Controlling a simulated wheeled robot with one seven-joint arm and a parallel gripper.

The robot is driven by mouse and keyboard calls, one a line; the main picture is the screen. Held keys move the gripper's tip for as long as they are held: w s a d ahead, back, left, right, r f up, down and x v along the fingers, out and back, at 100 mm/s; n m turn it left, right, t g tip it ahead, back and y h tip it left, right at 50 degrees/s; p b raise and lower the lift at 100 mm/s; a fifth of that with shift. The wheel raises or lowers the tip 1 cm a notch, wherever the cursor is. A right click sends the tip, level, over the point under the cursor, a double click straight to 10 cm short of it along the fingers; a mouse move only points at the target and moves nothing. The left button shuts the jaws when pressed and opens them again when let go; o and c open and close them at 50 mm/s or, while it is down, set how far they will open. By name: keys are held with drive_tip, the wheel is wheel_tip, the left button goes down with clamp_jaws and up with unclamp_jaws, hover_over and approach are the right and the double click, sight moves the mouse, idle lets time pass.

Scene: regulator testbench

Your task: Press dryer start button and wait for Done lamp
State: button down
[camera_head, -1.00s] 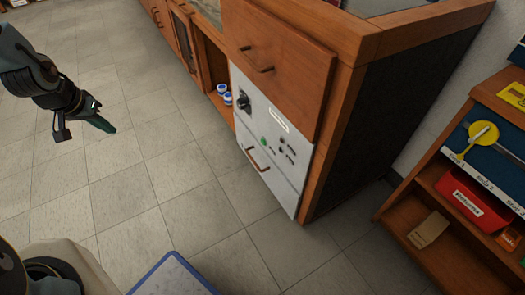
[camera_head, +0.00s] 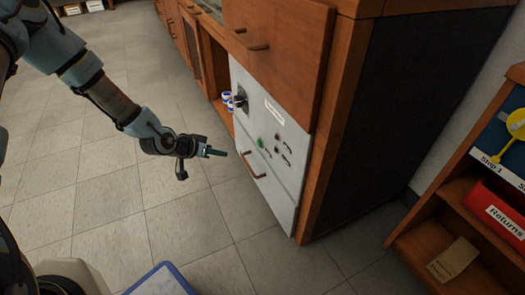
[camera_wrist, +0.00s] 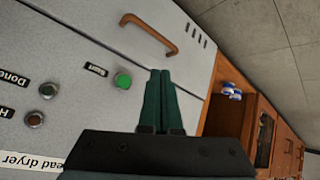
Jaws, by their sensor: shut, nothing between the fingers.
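The dryer (camera_head: 268,95) is a white-grey panel set in a wooden cabinet. Its green start button (camera_head: 261,142) is near the panel's middle in the head view. In the wrist view the green button (camera_wrist: 123,81) sits beside a "Start" label, left of my fingertips. The Done lamp (camera_wrist: 52,89) is a small dark reddish dome by the "Done" label and looks unlit. Another dark lamp (camera_wrist: 35,118) sits by a partly cut-off label. My gripper (camera_head: 222,153) is shut and empty, in front of the panel and apart from it. Its green fingers also show in the wrist view (camera_wrist: 161,78).
A brown drawer handle (camera_head: 253,165) juts from the panel below the button. Blue-white jars (camera_head: 228,101) stand in the open cabinet. A shelf with a red Returns bin (camera_head: 499,213) is at right.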

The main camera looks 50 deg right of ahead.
sight(260, 144)
drive_tip(key=shift+s+d+f, duration=0.2)
drive_tip(key=shift+s+d, duration=0.05)
drive_tip(key=shift+d, duration=0.15)
drive_tip(key=s+d+b, duration=0.2)
drive_tip(key=s+d, duration=0.1)
drive_tip(key=d, duration=0.5)
drive_tip(key=shift+s, duration=0.1)
idle(2.1)
drive_tip(key=shift+s+d, duration=0.15)
drive_tip(key=shift+d, duration=0.15)
drive_tip(key=shift+s+d, duration=0.15)
drive_tip(key=shift+d, duration=0.35)
idle(0.9)
drive_tip(key=shift+a, duration=0.1)
drive_tip(key=shift+w+a, duration=0.3)
drive_tip(key=shift+a, duration=0.45)
